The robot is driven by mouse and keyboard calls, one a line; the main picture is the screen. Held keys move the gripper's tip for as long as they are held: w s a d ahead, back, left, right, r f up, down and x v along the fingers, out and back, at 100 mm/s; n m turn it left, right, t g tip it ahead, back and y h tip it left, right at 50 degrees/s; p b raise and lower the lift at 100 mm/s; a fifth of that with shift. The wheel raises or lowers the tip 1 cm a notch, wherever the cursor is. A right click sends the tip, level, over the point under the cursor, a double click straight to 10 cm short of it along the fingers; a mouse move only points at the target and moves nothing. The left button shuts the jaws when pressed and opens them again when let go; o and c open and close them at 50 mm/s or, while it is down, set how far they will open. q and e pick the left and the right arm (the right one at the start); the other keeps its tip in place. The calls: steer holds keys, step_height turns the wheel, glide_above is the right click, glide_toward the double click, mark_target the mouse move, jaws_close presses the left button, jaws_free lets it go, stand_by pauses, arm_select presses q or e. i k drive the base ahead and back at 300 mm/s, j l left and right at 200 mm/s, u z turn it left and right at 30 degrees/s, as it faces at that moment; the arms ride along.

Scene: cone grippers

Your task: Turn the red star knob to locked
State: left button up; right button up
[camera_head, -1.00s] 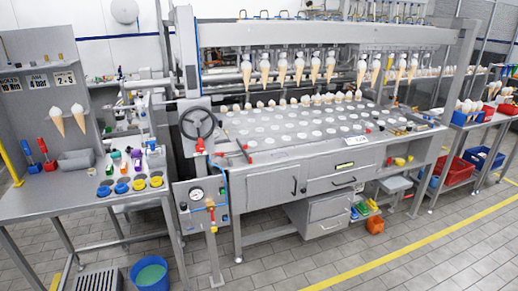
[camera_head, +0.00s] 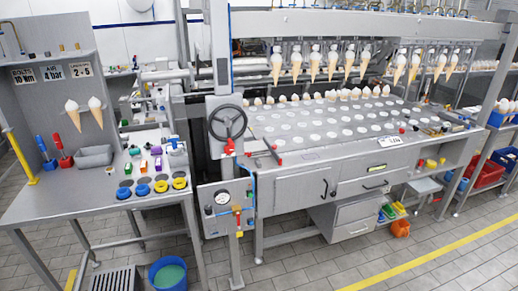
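A small red knob (camera_head: 229,147) sits just below the black handwheel (camera_head: 227,122) at the front left corner of the machine. It looks like the red star knob, but it is too small to make out its lobes or which way it is turned. I cannot read any locked mark beside it. Neither of my grippers shows in the head view.
A grey workbench (camera_head: 75,200) with colored parts stands at left. The tiled floor (camera_head: 310,265) in front is clear.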

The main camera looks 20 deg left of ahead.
mark_target(228, 150)
steer(key=i+j+z, duration=0.1)
steer(key=j+z, duration=0.2)
steer(key=j, duration=0.2)
steer(key=j+z, duration=0.25)
steer(key=j, duration=0.3)
steer(key=i+j+z, duration=0.15)
steer(key=j, duration=0.95)
steer(key=k, duration=0.05)
